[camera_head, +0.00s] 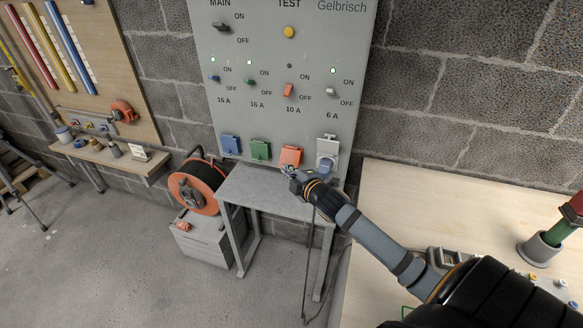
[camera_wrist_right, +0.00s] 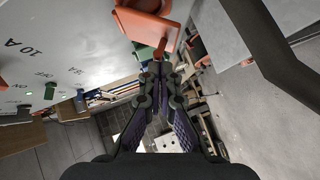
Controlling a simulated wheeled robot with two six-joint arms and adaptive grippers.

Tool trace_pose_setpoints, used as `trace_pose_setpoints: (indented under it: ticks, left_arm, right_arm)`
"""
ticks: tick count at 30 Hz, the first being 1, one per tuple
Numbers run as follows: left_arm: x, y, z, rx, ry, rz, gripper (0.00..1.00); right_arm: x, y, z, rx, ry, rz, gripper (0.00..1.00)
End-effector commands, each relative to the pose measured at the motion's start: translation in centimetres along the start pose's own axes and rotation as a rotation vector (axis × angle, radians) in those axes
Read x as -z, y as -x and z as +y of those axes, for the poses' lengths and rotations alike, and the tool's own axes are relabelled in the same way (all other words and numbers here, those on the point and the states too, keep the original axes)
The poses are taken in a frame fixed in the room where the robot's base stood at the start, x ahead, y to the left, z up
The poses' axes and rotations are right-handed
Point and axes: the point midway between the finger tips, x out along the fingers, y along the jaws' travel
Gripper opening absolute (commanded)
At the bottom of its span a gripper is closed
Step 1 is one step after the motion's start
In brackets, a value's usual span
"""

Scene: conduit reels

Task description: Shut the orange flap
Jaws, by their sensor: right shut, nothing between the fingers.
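The orange flap (camera_head: 291,154) is on the grey panel, in the row of socket covers under the 10 A switch. In the right wrist view the orange flap (camera_wrist_right: 152,27) is at the top and appears to stand out from the panel at an angle. My right gripper (camera_head: 289,174) is shut and empty, just below the orange flap. In the wrist view its closed fingertips (camera_wrist_right: 160,66) are close under the flap's edge; I cannot tell whether they touch it. My left gripper is not in view.
Blue (camera_head: 231,145) and green (camera_head: 260,150) covers are left of the orange one; a grey socket (camera_head: 327,151) with a raised lid is right. A small grey table (camera_head: 262,190) stands below. A cable reel (camera_head: 199,187) is left, a pale workbench (camera_head: 450,205) right.

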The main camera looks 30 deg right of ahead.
Motion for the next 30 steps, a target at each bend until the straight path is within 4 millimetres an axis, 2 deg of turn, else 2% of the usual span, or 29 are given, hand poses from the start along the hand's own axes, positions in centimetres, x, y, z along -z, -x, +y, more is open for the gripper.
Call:
trace_pose_setpoints:
  ticks: [1, 3, 9, 30]
  left_arm:
    - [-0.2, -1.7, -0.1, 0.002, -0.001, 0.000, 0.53]
    - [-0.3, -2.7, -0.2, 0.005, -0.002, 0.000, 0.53]
    - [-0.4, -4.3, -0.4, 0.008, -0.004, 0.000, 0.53]
    - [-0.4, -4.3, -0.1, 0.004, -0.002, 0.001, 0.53]
  right_arm:
    - [-0.4, -0.4, -1.4, -0.029, 0.029, 0.000, 0.00]
    - [-0.7, -0.7, -1.8, -0.076, 0.078, -0.001, 0.00]
    - [-1.4, -1.4, -2.5, -0.191, 0.193, 0.000, 0.00]
    - [-3.4, -3.3, -3.7, -0.186, 0.187, -0.001, 0.00]
